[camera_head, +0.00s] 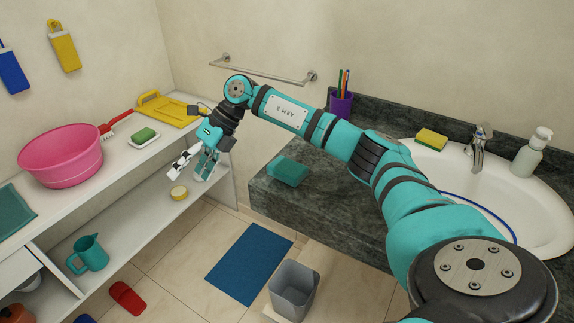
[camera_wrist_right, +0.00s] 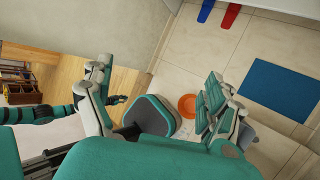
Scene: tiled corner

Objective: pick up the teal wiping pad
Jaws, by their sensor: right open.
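A teal pad (camera_head: 288,170), thick and block-shaped, lies on the dark stone counter (camera_head: 335,205) left of the basin in the head view. My right gripper (camera_head: 191,170) is open and empty, to the left of the pad and beyond the counter's edge, by the white shelf unit. Nothing is between its fingers in the head view. In the wrist view, the fingers (camera_wrist_right: 155,100) stand wide apart and the pad does not show.
A white basin (camera_head: 545,190), purple cup (camera_head: 341,103) and yellow-green sponge (camera_head: 431,139) are on the counter. A pink tub (camera_head: 60,157) and green soap (camera_head: 145,135) stand on the shelf. A grey bin (camera_head: 293,289) and blue mat (camera_head: 249,262) are on the floor.

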